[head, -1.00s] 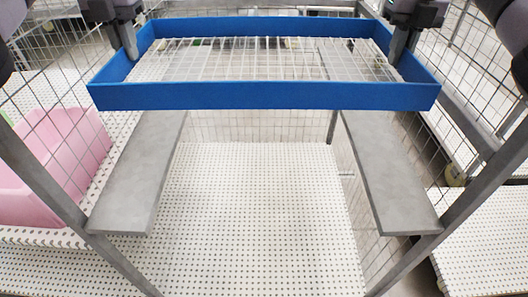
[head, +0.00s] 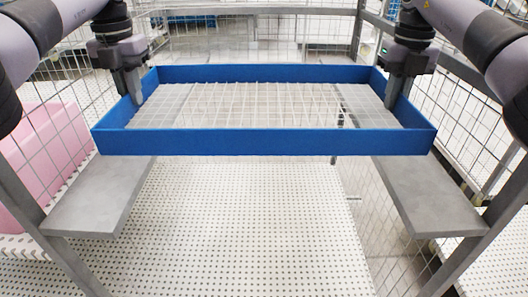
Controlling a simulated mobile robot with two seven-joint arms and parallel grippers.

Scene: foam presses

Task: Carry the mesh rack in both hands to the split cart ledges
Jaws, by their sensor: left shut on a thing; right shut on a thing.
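The mesh rack is a blue rectangular frame (head: 265,142) with a white wire mesh floor, held level in the head view. My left gripper (head: 134,92) is shut on its left side wall. My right gripper (head: 393,92) is shut on its right side wall. Two grey ledges stand below the rack with a wide gap between them, the left ledge (head: 98,205) and the right ledge (head: 430,205). The rack spans the gap and hides the far parts of both ledges. It appears above them, with no contact visible.
Wire mesh side panels and grey posts (head: 40,235) of the cart flank the ledges. A pink bin (head: 45,160) stands outside the left panel. A white dotted surface (head: 240,235) lies below, between the ledges. More wire fencing stands behind.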

